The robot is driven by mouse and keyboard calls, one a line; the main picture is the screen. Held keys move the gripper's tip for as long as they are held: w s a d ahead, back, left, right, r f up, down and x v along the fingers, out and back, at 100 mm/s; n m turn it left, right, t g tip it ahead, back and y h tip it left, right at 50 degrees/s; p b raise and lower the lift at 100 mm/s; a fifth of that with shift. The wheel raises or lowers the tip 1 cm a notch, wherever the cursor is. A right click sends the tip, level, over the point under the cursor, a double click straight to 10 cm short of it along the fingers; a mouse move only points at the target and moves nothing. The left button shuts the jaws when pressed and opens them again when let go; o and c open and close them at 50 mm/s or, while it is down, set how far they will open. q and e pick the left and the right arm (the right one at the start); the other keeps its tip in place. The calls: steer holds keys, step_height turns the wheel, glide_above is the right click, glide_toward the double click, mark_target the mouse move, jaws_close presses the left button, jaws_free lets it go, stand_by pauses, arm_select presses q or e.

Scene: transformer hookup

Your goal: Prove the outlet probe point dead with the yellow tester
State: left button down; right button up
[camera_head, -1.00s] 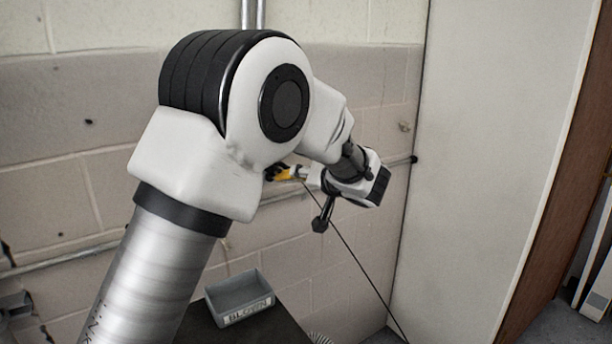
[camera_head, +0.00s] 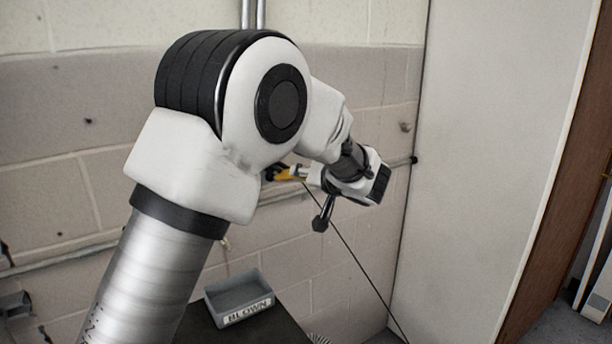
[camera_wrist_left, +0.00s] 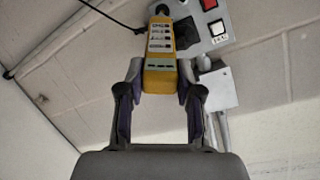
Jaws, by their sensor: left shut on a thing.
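The yellow tester (camera_wrist_left: 160,74) is held between the fingers of my left gripper (camera_wrist_left: 160,88) in the left wrist view. Its face has several dark marks and a thin black lead runs off from its top to the upper left. Its top end is at a grey outlet panel (camera_wrist_left: 217,22) with a red switch and a dark socket; I cannot tell whether it touches. In the head view a sliver of the yellow tester (camera_head: 290,173) shows beside my left gripper (camera_head: 300,173), mostly behind my arm. The outlet panel is hidden there. My right gripper is not in view.
A grey bin labelled BLOWN (camera_head: 238,297) stands on a dark surface below my arm. A pale cabinet side (camera_head: 490,130) stands at the right. A conduit runs along the block wall. A small grey box (camera_wrist_left: 217,88) is mounted below the outlet panel.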

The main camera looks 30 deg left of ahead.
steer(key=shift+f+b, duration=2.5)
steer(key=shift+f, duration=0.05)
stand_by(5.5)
